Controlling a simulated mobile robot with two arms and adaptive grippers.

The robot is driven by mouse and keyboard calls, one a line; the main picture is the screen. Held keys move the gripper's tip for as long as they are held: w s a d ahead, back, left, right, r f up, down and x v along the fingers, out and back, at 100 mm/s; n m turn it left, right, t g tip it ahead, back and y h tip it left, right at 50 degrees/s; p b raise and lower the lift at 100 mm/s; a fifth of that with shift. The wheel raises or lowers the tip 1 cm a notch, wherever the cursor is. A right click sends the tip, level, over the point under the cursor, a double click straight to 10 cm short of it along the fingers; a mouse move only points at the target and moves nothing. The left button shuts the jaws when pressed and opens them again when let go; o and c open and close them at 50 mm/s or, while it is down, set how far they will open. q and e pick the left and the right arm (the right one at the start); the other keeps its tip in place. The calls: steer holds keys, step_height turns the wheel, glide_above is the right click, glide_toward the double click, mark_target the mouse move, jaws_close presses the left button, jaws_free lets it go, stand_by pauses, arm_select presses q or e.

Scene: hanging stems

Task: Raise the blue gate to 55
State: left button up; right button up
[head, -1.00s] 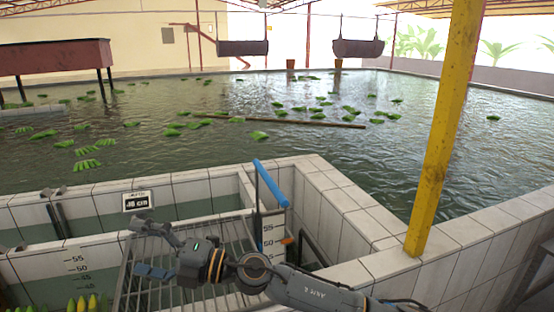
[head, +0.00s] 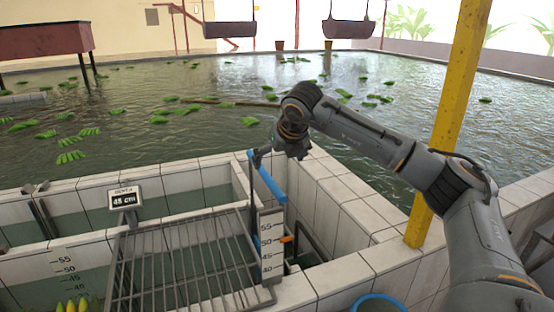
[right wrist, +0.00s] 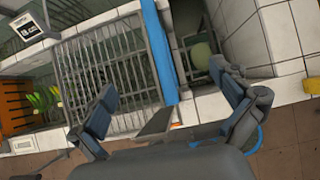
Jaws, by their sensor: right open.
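The blue gate (head: 268,180) shows in the head view as a slanted blue bar at the channel corner, and as a long blue bar in the right wrist view (right wrist: 159,50). A white scale plate (head: 268,248) marked 55 to 40 stands below it, with an orange pointer (head: 287,239) at its side near the 50 mark. My right gripper (head: 277,153) is at the bar's upper end. In the right wrist view its open fingers (right wrist: 163,84) are on either side of the bar, apart from it. My left gripper is out of view.
A metal grating (head: 185,265) lies left of the scale. White tiled walls (head: 345,200) edge the channel, and a yellow post (head: 450,120) stands at the right. Green bunches float on the pool (head: 200,140). A blue-rimmed bucket (head: 380,300) is at the bottom.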

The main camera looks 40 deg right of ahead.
mark_target(269, 177)
steer(key=b+x, duration=0.3)
steer(key=x, duration=0.9)
steer(key=shift+w+a+f+b, duration=0.1)
steer(key=shift+w+f+b, duration=0.1)
steer(key=shift+b, duration=0.15)
steer(key=shift+r, duration=0.1)
jaws_close()
steer(key=shift+r, duration=0.4)
